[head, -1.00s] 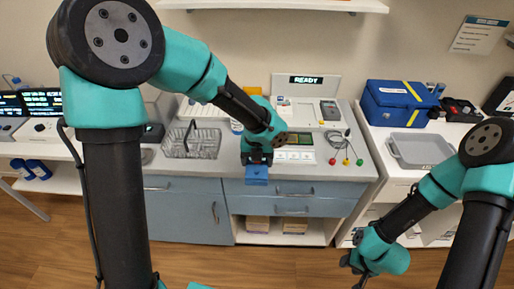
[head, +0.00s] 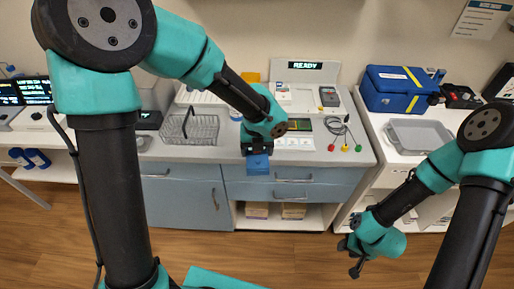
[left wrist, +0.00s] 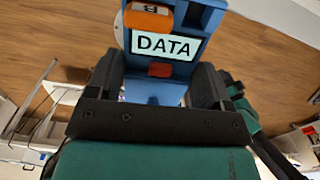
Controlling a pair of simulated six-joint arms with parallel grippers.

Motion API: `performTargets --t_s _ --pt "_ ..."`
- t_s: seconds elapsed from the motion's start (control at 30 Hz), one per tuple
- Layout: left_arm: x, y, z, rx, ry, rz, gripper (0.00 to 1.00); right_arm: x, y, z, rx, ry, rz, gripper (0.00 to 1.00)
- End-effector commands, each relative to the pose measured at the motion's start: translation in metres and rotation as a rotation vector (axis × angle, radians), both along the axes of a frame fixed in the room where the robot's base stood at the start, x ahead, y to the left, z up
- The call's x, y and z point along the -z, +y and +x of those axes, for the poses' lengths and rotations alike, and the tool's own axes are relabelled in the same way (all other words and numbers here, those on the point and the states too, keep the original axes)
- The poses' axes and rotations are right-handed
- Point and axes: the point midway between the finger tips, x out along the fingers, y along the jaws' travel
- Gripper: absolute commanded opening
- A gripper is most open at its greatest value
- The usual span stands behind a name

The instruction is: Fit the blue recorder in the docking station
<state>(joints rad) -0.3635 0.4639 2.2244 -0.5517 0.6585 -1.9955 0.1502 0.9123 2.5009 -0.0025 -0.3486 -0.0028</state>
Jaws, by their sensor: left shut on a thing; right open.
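The blue recorder (head: 257,165) is held in my left gripper (head: 257,150), in front of the counter's front edge in the head view. In the left wrist view the recorder (left wrist: 193,18) sits between the dark jaws (left wrist: 155,90). It shows a white DATA label, a red button and an orange piece marked B. A white unit with a lit READY display (head: 305,65) stands at the back of the counter; it looks like the docking station. My left arm partly hides the unit's left side. My right gripper (head: 352,258) is open and empty, low in front of the cabinets.
A wire basket (head: 190,130) stands left on the counter. Cables with red, yellow and green ends (head: 345,140) lie at the right. A blue case (head: 397,90) and a grey tray (head: 418,135) are on the right-hand bench. The floor in front is clear.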

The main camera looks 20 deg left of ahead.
Motion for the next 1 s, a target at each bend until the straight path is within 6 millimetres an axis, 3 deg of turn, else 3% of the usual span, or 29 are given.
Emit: performTargets --t_s 1.0 --pt "0.003 -0.035 0.060 -1.326 -0.004 0.000 0.47 0.000 0.000 0.000 0.000 0.000 0.000 0.43"
